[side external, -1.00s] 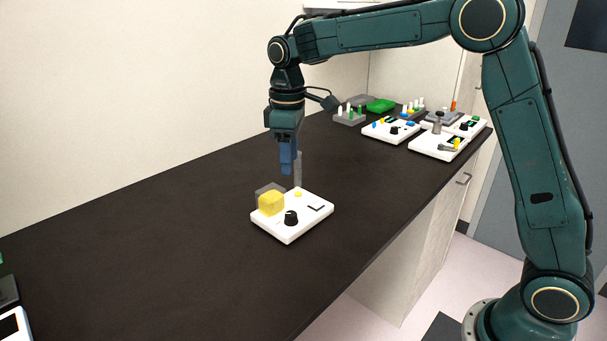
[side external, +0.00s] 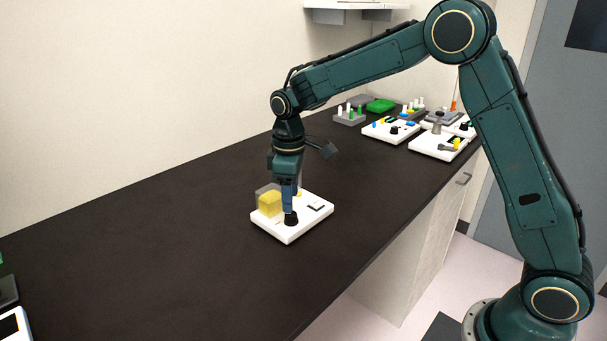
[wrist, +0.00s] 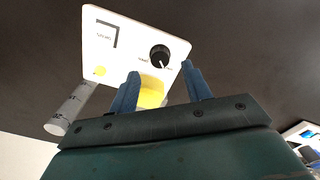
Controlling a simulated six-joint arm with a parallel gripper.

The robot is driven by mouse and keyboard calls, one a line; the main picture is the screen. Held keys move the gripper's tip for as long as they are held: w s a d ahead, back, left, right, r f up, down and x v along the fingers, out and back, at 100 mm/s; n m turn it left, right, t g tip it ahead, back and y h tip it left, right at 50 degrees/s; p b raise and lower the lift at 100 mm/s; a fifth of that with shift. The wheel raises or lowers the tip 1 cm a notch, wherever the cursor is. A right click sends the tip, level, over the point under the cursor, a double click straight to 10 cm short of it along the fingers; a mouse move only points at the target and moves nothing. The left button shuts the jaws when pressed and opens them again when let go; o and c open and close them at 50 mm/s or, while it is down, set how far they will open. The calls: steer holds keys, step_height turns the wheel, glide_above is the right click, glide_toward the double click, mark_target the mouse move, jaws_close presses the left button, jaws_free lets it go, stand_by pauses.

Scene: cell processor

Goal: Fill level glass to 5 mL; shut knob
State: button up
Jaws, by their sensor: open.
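The white device board (side external: 276,234) stands on the dark bench, with a clear tank (side external: 259,193) of yellow liquid (side external: 269,205) at its left. The black knob (side external: 291,219) is near the board's front; it also shows in the wrist view (wrist: 159,54) with a white pointer line. The level glass (wrist: 70,110) is a grey translucent cylinder with marks, at the left of the wrist view; its level is too small to read. My gripper (side external: 288,210) is low over the board, its blue fingers at the knob. In the wrist view my gripper (wrist: 163,76) is open, fingers spread, nothing between them.
Further back on the bench stand more white device boards (side external: 391,130), a grey rack with pegs (side external: 349,116) and a green block (side external: 380,105). A white device (side external: 14,325) is at the front left. The bench around the board is clear.

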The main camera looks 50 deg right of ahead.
mark_target(291, 218)
steer(key=shift+f, duration=2.25)
steer(key=c, duration=1)
